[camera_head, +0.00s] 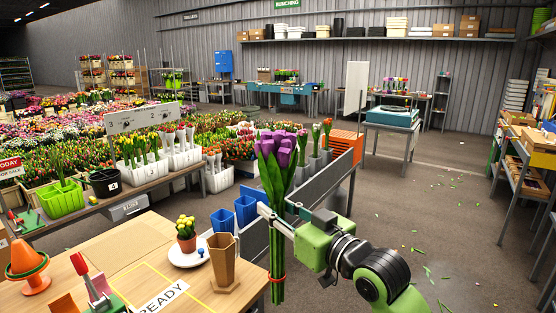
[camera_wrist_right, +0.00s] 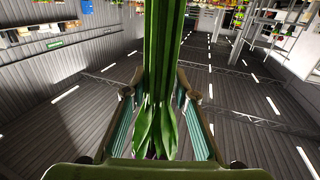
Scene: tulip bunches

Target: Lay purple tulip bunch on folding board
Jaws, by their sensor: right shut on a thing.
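The purple tulip bunch (camera_head: 275,185) hangs upright in the air, with purple heads at the top, long green leaves and stems below, and a red band near the bottom. My right gripper (camera_head: 272,213) reaches in from the right and is shut around the middle of the bunch. In the right wrist view, the green stems and leaves (camera_wrist_right: 163,65) stand between the two fingers. The bunch is at the right edge of the wooden table (camera_head: 205,297). I cannot tell for sure which surface is the folding board. My left gripper is out of view.
Blue cups (camera_head: 246,210), a brown hexagonal vase (camera_head: 223,262) and a yellow potted plant (camera_head: 186,234) on a white plate stand just left of the bunch. An orange cone (camera_head: 26,262) and a red-handled tool (camera_head: 88,275) are at the left. A grey panel (camera_head: 325,183) stands behind.

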